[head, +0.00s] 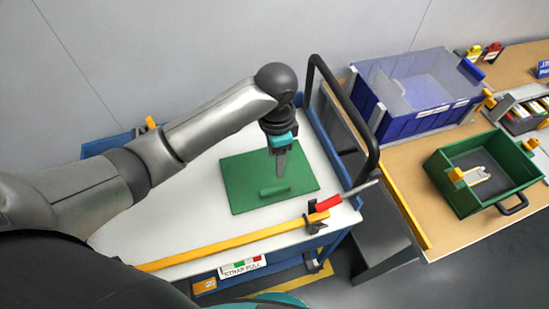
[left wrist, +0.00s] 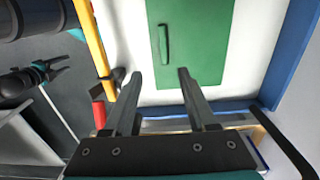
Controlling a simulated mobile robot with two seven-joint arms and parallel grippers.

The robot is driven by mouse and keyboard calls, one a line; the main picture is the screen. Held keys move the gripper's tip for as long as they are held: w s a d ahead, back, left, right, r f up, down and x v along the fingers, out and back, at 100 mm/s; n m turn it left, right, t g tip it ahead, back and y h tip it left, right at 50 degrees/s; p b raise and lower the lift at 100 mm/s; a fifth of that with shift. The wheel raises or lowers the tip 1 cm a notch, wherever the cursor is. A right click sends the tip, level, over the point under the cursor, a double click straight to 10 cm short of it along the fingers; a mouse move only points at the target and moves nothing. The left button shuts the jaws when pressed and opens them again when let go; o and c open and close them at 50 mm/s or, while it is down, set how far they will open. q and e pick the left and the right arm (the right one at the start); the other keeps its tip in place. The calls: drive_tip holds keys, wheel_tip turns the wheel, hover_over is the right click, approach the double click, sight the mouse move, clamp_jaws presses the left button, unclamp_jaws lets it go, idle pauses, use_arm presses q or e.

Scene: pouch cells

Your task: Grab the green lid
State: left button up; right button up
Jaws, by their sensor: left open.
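The green lid (head: 245,193) is a flat rectangular plate lying on the white top of a blue cart. Its raised bar handle (head: 275,190) is near the front edge. My left gripper (head: 281,172) points down above the lid, close to the handle in the picture. In the left wrist view, its open, empty fingers (left wrist: 160,82) are apart. The lid (left wrist: 210,45) lies beyond them, with the handle (left wrist: 164,43) ahead of the gap. A small dark gripper, apparently my right one (left wrist: 52,72), shows at the left there with its prongs apart, away from the lid.
A yellow bar (head: 230,245) with a red-handled clamp (head: 325,204) runs along the cart's front edge. A black push handle (head: 345,120) rises at the cart's right end. A wooden table to the right holds a blue bin (head: 405,120) and a green crate (head: 437,173).

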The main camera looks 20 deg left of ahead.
use_arm(q)
drive_tip(key=b, duration=0.1)
hover_over(274, 189)
wheel_tip(274, 189, down, 5)
drive_tip(key=f, duration=0.2)
drive_tip(key=f+b, duration=0.1)
drive_tip(key=f, duration=0.1)
drive_tip(key=shift+s+d, duration=0.25)
drive_tip(key=shift+s, duration=0.05)
drive_tip(key=shift+f, duration=0.75)
drive_tip(key=f, duration=0.1)
drive_tip(key=f+b, duration=0.1)
drive_tip(key=f, duration=0.1)
drive_tip(key=shift+w+a+f, duration=0.15)
drive_tip(key=shift+w+f, duration=0.05)
drive_tip(key=shift+w, duration=0.15)
drive_tip(key=shift+f+b, duration=0.35)
drive_tip(key=shift+f, duration=0.2)
use_arm(e)
drive_tip(key=shift+g, duration=0.4)
drive_tip(key=s+f, duration=0.4)
drive_tip(key=shift+s, duration=0.2)
use_arm(q)
drive_tip(key=shift+c, duration=0.2)
clamp_jaws()
